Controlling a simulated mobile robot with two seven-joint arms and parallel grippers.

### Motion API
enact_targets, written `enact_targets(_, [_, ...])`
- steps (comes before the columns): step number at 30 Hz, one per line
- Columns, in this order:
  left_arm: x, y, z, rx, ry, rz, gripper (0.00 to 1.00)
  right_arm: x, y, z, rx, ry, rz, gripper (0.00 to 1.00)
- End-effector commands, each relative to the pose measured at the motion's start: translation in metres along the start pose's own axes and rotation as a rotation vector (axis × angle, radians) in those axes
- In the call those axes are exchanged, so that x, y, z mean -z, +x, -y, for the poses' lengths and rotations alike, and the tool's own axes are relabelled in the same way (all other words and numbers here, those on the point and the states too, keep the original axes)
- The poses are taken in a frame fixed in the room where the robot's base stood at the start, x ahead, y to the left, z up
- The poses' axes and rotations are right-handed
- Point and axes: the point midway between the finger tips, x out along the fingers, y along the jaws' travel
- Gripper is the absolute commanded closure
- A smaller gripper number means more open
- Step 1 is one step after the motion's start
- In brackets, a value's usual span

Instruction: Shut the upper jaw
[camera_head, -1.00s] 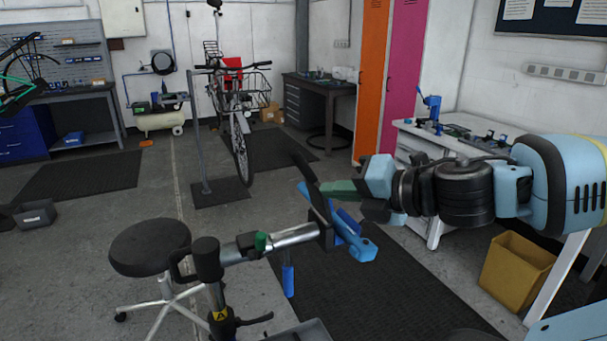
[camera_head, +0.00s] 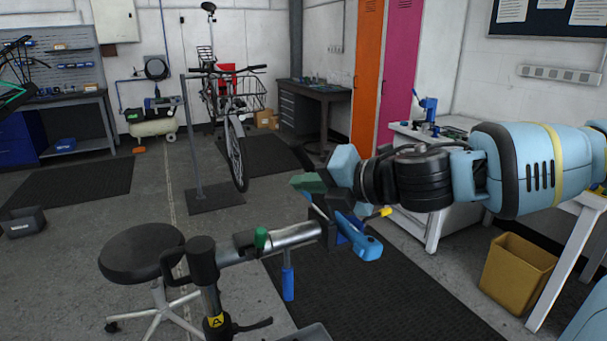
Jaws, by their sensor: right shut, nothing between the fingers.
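The work-stand clamp sits at the end of a silver tube (camera_head: 291,236), with a black plate (camera_head: 327,226) at its head. A blue arm of the clamp (camera_head: 361,242) slopes down to the right, and a blue handle (camera_head: 288,283) hangs below the tube. The upper jaw is mostly hidden behind my right gripper, so its angle is hard to tell. My right gripper (camera_head: 304,183), with green fingers, is shut and empty just above the clamp head. I cannot tell whether it touches the jaw. My left gripper is not in view.
A round black stool (camera_head: 141,251) stands left of the stand post (camera_head: 210,300). A yellow bin (camera_head: 517,273) and a white bench (camera_head: 433,208) are on the right. A parked bike (camera_head: 236,135) is further back. The dark floor mat (camera_head: 375,295) is mostly clear.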

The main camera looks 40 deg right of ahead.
Motion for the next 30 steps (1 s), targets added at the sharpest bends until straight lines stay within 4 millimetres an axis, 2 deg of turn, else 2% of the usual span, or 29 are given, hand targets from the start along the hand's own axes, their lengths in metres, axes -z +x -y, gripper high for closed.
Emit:
enact_targets(3, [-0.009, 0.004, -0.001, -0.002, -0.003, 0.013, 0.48, 0.002, 0.012, 0.003, 0.004, 0.002, -0.004, 1.00])
enact_targets(12, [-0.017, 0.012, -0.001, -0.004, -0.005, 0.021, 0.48, 0.002, 0.034, 0.002, 0.003, 0.001, -0.004, 1.00])
enact_targets(15, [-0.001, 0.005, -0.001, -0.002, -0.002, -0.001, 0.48, -0.014, 0.026, -0.005, -0.005, 0.001, 0.004, 1.00])
enact_targets(20, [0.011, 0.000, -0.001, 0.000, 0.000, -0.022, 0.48, -0.029, 0.020, -0.005, -0.007, -0.001, 0.003, 1.00])
enact_targets(30, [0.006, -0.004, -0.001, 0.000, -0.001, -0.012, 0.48, -0.038, 0.018, -0.001, -0.002, 0.001, -0.001, 1.00])
